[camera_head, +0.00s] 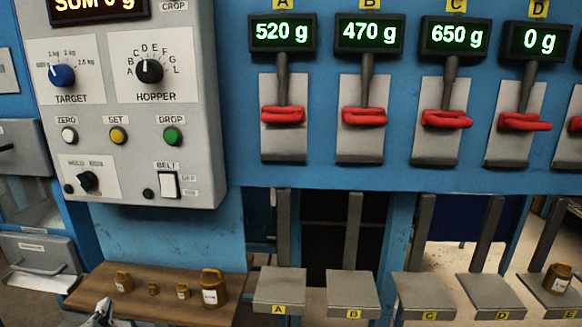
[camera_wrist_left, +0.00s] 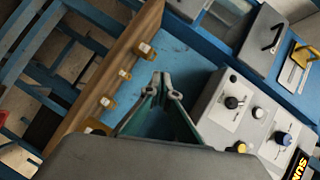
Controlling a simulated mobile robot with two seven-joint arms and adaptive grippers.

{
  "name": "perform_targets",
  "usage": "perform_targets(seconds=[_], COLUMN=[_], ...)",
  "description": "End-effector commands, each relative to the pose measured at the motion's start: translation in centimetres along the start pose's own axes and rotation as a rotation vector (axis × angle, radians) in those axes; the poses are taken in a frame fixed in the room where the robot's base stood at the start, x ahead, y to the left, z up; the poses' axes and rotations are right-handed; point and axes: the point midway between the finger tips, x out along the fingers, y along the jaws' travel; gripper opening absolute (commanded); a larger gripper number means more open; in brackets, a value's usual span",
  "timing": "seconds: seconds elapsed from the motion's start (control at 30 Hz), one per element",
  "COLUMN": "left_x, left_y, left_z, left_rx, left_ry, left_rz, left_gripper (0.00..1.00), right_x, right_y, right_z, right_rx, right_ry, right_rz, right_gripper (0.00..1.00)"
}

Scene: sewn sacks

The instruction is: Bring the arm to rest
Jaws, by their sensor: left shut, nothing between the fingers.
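My left gripper (camera_head: 102,313) shows at the bottom edge of the head view, just in front of the wooden shelf (camera_head: 85,289) and left of the scale pans. In the left wrist view my left gripper (camera_wrist_left: 165,88) has its fingers together with nothing between them. It is apart from the shelf and the grey control box (camera_wrist_left: 245,125). Most of the arm is out of the head view. My right gripper is in neither view.
Several brown weights stand on the shelf, the largest (camera_head: 212,288) at its right. Pan A (camera_head: 279,288) and other pans hang right of it; pan E holds a weight (camera_head: 557,279). Red-handled levers (camera_head: 283,115) and the control box (camera_head: 130,100) are above.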

Motion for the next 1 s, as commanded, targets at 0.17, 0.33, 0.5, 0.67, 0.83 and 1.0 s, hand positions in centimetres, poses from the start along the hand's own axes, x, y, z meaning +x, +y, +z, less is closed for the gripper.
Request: perform_targets(seconds=[0.17,0.33,0.5,0.67,0.83,1.0], left_x=[-4.0,-7.5,-10.7,-13.7,-12.9,-13.0], left_y=[8.9,13.7,17.0,19.4,22.6,25.9], left_z=[5.7,9.2,12.1,14.3,12.1,10.2], left_rx=[-0.038,-0.057,-0.066,-0.072,-0.151,-0.241], left_ry=[-0.106,-0.186,-0.256,-0.313,-0.232,-0.156], left_rz=[0.243,0.388,0.497,0.586,0.615,0.655], left_gripper=[0.0,0.0,0.0,0.0,0.0,0.0], right_x=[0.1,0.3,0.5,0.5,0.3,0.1], right_y=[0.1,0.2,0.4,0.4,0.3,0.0], right_z=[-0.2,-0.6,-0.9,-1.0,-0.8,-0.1], right_rx=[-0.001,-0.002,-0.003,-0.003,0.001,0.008], right_ry=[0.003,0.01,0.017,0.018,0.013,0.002], right_rz=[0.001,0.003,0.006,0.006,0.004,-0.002], right_gripper=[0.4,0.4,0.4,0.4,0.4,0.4])
